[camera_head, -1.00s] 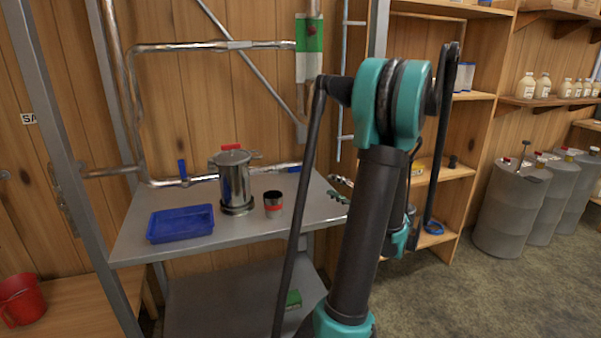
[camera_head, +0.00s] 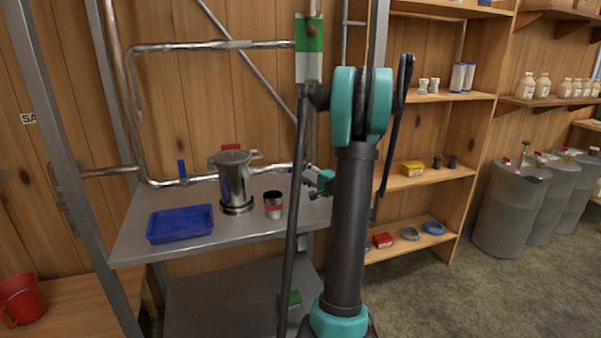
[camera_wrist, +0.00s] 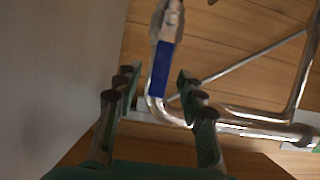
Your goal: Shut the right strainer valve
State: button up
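The steel strainer pot (camera_head: 235,182) with a red-topped lid stands on the metal table. A pipe runs behind it. The left valve's blue lever (camera_head: 182,169) stands upright from that pipe. The right valve is mostly hidden by my arm in the head view. In the wrist view a blue lever (camera_wrist: 161,70), apparently the right valve's, points down the picture from a metal valve body (camera_wrist: 167,20). My gripper (camera_wrist: 157,98) is open, with the lever seen between its fingers; contact cannot be told. In the head view my gripper (camera_head: 316,186) is at the table's right end.
A blue tray (camera_head: 180,224) and a dark cup with a red band (camera_head: 273,205) sit on the table (camera_head: 135,240). A wooden shelf unit (camera_head: 436,183) stands to the right, with grey drums (camera_head: 512,210) beyond. A diagonal brace (camera_head: 245,55) crosses the wall behind.

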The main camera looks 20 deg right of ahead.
jog(key=shift+w+a, duration=0.25)
jog(key=shift+w, duration=0.35)
grip_shut()
